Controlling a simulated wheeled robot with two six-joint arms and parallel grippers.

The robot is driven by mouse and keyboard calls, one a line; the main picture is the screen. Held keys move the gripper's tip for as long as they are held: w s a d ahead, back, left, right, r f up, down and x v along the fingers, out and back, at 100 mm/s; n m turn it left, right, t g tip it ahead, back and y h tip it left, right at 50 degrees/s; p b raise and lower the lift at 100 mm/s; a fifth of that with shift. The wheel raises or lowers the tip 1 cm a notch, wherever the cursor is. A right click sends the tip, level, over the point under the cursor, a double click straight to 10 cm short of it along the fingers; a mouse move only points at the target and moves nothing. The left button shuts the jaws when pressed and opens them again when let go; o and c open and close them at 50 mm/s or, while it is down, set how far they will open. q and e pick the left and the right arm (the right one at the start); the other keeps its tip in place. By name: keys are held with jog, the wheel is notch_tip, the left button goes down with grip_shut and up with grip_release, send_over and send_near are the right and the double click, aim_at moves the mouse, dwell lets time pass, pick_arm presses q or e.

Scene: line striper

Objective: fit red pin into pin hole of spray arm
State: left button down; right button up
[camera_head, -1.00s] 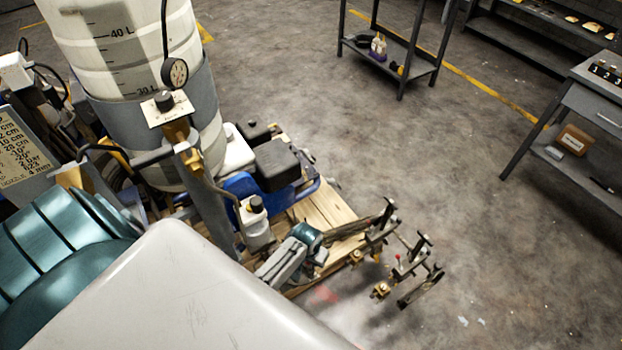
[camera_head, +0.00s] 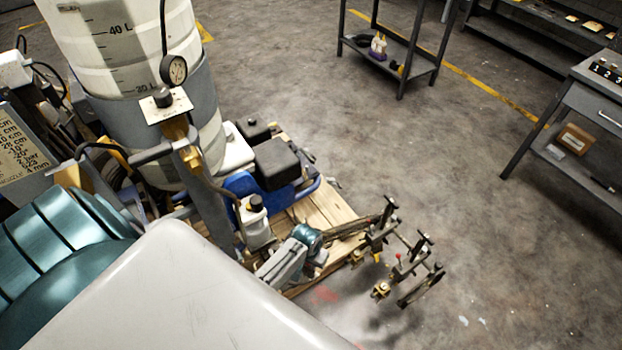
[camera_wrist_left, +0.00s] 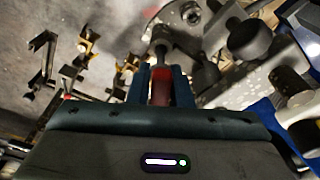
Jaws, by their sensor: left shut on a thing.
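My left gripper (camera_wrist_left: 160,85) shows at the centre of the left wrist view, its two blue-grey fingers shut on the red pin (camera_wrist_left: 161,76). A dark narrow end of the pin points away from me past the fingertips, towards a round grey metal plate (camera_wrist_left: 182,18). I cannot tell whether the pin touches the plate or enters a hole. In the head view the teal and grey wrist of my left arm is low on the machine, and the pin cannot be made out. The spray arm (camera_head: 402,262), with brass nozzles and dark clamps, reaches out right of it. My right gripper is out of view.
The striper carries a white tank (camera_head: 130,60), a black-topped engine (camera_head: 277,160) and a small white bottle (camera_head: 256,220) close to my wrist. A wooden pallet (camera_head: 318,210) lies beneath. Open concrete floor lies to the right, with a shelf cart (camera_head: 405,60) and workbench (camera_head: 590,115) beyond.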

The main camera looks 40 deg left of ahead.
pick_arm(q)
jog(key=shift+f+b, duration=0.35)
jog(key=shift+f, duration=0.45)
jog(key=shift+f+b, duration=0.35)
jog(key=shift+f, duration=0.45)
dwell(0.5)
jog(key=shift+r, duration=0.15)
jog(key=shift+r+p, duration=0.2)
jog(key=shift+p, duration=0.35)
dwell(1.0)
jog(key=shift+f, duration=0.35)
dwell(0.9)
jog(key=shift+r, duration=0.15)
jog(key=shift+r+p, duration=0.2)
jog(key=shift+p, duration=0.4)
dwell(0.9)
